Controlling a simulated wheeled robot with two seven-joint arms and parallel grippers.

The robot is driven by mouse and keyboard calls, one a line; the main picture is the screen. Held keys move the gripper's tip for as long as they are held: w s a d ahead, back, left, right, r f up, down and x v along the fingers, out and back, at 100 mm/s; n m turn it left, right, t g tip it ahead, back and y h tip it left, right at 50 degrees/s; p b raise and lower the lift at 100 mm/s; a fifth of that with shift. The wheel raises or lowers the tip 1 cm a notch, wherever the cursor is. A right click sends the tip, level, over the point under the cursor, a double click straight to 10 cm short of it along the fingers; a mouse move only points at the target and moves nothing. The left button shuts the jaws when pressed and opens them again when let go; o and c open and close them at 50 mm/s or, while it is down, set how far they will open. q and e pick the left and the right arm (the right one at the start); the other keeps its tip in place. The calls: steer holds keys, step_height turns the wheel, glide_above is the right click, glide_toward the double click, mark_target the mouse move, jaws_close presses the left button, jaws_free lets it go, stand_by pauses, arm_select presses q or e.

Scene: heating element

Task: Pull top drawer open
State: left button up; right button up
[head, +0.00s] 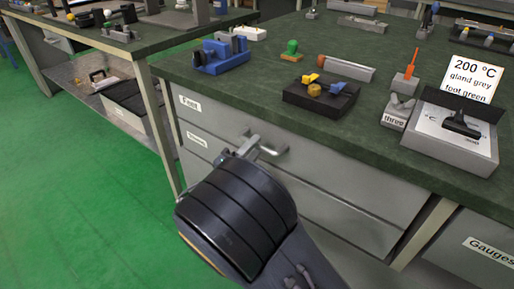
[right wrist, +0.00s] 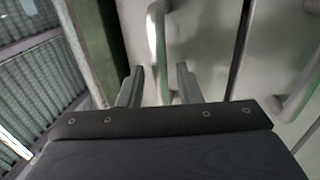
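The top drawer (head: 335,197) is a grey front under the green bench top, with a label at its upper left. Its metal bar handle (head: 279,152) sticks out near my right gripper (head: 254,146). In the right wrist view the handle (right wrist: 157,35) runs between the two fingers of the gripper (right wrist: 160,70). The fingers are apart, with a visible gap on each side of the bar. My dark wrist hides part of the drawers below. I cannot tell whether the drawer front stands out from the cabinet. My left gripper is not in view.
A second handle (right wrist: 297,100) shows at the right of the wrist view. On the bench top (head: 225,93) are a blue vise (head: 221,55), a black tray (head: 320,98) and a grey device with a 200 °C sign (head: 474,78). Green floor (head: 85,205) is free at left.

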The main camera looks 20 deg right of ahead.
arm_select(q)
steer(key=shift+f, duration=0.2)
arm_select(e)
steer(key=shift+x, duration=0.9)
jaws_close()
steer(key=shift+s+a, duration=0.1)
steer(key=shift+a, duration=0.05)
